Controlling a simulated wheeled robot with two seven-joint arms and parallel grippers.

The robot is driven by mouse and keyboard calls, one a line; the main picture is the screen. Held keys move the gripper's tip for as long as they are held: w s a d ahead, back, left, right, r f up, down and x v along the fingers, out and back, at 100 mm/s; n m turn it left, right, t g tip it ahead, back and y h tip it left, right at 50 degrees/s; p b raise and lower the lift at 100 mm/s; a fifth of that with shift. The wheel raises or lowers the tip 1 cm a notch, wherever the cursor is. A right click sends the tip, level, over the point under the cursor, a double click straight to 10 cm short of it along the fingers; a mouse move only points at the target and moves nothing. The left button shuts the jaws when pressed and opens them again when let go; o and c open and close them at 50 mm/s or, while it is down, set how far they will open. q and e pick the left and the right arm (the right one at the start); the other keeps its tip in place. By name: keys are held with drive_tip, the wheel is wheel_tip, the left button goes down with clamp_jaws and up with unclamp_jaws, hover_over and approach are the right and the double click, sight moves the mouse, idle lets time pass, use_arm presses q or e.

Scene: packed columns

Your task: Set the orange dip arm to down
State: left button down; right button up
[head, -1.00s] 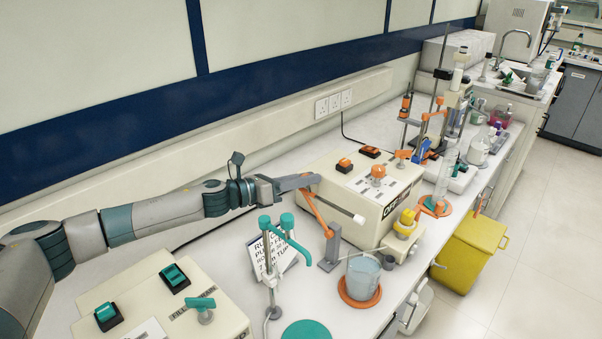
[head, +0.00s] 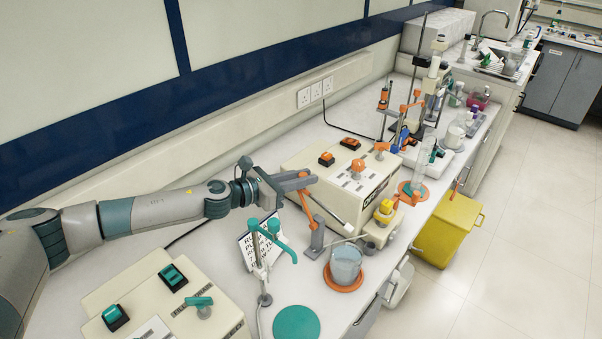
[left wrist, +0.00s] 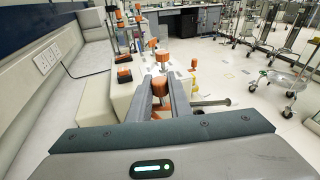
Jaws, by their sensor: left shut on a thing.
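The orange dip arm (head: 306,200) rises from a grey post (head: 317,238) at the bench's front half, tilted up and slightly left in the head view. A thin rod with a white tip (head: 347,227) reaches right from it, above the bench. My left gripper (head: 302,181) is shut on the upper end of the dip arm. In the left wrist view an orange knob (left wrist: 159,87) sits between the two fingers (left wrist: 160,80). The rod (left wrist: 212,102) shows to their right. The fingers partly hide the arm's top. My right gripper is not in view.
A beaker of pale liquid (head: 345,262) stands on an orange disc right of the post. A cream control box (head: 365,205) with orange switches is behind. A teal tap-like stand (head: 262,250) and a sign are close on the left.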

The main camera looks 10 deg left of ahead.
use_arm(q)
drive_tip(key=c, duration=1.6)
unclamp_jaws()
drive_tip(key=b+v, duration=0.4)
drive_tip(key=v, duration=1.3)
drive_tip(key=shift+s+a+b, duration=0.15)
drive_tip(key=shift+a+b, duration=0.05)
drive_tip(key=shift+b, duration=0.1)
drive_tip(key=shift+c, duration=0.7)
